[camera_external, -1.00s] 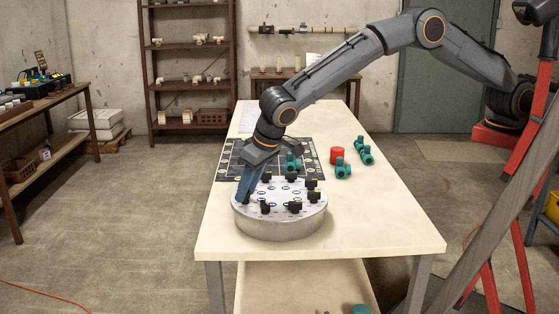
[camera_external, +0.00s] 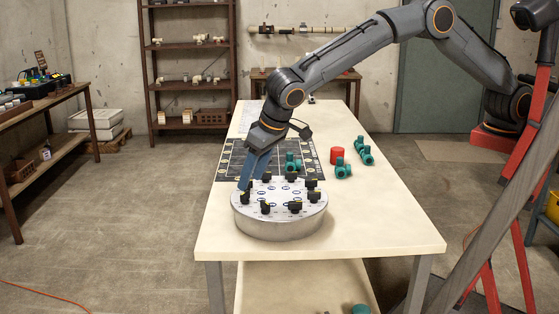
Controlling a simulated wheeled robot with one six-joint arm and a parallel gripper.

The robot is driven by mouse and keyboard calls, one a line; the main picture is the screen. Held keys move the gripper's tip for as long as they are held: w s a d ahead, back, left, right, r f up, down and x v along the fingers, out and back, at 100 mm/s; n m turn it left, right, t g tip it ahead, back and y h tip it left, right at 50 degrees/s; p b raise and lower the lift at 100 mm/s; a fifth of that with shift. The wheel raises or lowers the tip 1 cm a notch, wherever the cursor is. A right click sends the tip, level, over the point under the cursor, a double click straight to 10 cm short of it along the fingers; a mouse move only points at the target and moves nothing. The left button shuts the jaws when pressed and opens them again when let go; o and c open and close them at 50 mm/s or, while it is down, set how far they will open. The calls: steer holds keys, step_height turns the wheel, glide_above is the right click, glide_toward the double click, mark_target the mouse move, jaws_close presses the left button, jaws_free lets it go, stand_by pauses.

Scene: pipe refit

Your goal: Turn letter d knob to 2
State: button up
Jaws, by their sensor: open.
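The round grey knob panel (camera_external: 279,222) stands on the cream table, with several black knobs around its top. The letters and numbers are too small to read, so I cannot tell which knob is letter d. My gripper (camera_external: 243,188) points down at the panel's left edge, with its blue fingers just above or beside a black knob (camera_external: 248,197) there. The fingers look edge-on and hold nothing that I can see; whether they touch the knob is unclear. Other knobs show at the front left (camera_external: 265,207) and front right (camera_external: 295,207).
A dark gridded mat (camera_external: 232,160) lies behind the panel. Teal pipe fittings (camera_external: 343,168) and a red cylinder (camera_external: 337,155) stand right of it. The table's front and right side (camera_external: 380,225) are clear. A red and grey frame (camera_external: 500,170) rises at the right.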

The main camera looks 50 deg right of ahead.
steer(key=shift+v, duration=1.5)
steer(key=w+d+h, duration=0.1)
steer(key=w+d, duration=0.3)
steer(key=d, duration=0.4)
steer(key=w+d, duration=0.4)
steer(key=d, duration=0.5)
steer(key=w+d+m+g, duration=0.1)
steer(key=d+g, duration=0.1)
steer(key=d, duration=2)
steer(key=s+d+f, duration=0.1)
steer(key=s+d, duration=0.5)
steer(key=d, duration=0.3)
steer(key=s+d+f+m+g, duration=0.1)
steer(key=s+d+f, duration=0.1)
steer(key=s+d, duration=0.5)
steer(key=s+d+f+m, duration=0.1)
steer(key=s+d, duration=0.5)
steer(key=d, duration=0.6)
steer(key=shift+s+d, duration=0.15)
steer(key=shift+d, duration=0.05)
steer(key=shift+f, duration=0.15)
